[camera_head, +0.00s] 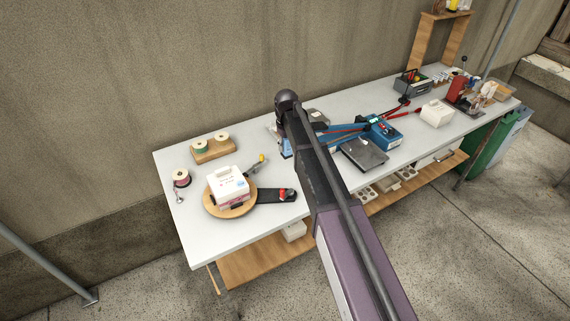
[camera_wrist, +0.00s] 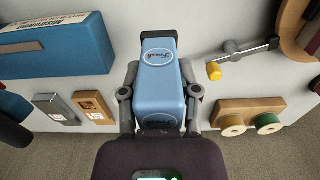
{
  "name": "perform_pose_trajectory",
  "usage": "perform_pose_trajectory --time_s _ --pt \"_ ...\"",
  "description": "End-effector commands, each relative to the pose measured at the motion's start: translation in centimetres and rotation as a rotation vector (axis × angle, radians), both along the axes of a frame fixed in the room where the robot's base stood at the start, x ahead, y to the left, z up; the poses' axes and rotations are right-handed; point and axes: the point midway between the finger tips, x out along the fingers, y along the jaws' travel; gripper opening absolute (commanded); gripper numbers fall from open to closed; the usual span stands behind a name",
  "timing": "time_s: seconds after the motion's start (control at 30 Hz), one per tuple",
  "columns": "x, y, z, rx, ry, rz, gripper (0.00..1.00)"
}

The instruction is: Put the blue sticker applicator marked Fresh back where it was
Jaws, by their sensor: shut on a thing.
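The blue sticker applicator (camera_wrist: 160,82) has an oval label reading Fresh and a dark end. In the wrist view it sits between the two fingers of my gripper (camera_wrist: 160,92), which is shut on it. In the head view only a blue part of the applicator (camera_head: 286,149) shows beside my arm, over the table's back half; my arm hides most of the gripper. I cannot tell whether the applicator touches the tabletop. A grey applicator-like block (camera_wrist: 55,108) and a wooden-faced one (camera_wrist: 94,107) lie side by side to its left in the wrist view.
A large blue box (camera_wrist: 55,48) is left of the gripper in the wrist view. A wooden spool holder (camera_wrist: 250,106) and a yellow-tipped tool (camera_wrist: 240,50) are to the right. In the head view, a round wooden board (camera_head: 213,209) bears a white box (camera_head: 228,181). Bare tabletop (camera_head: 180,156) lies at the left.

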Motion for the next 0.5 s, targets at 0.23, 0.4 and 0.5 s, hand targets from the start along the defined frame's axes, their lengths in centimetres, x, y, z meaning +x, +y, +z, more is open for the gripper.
perform_pose_trajectory --time_s 0.23,0.4,0.5 --pt "0.0 0.0 -2.6 0.000 0.000 0.001 0.00" --pt "0.0 0.1 -3.1 0.000 0.000 0.001 0.00" --pt "0.0 0.1 -3.1 0.000 0.000 0.001 0.00"
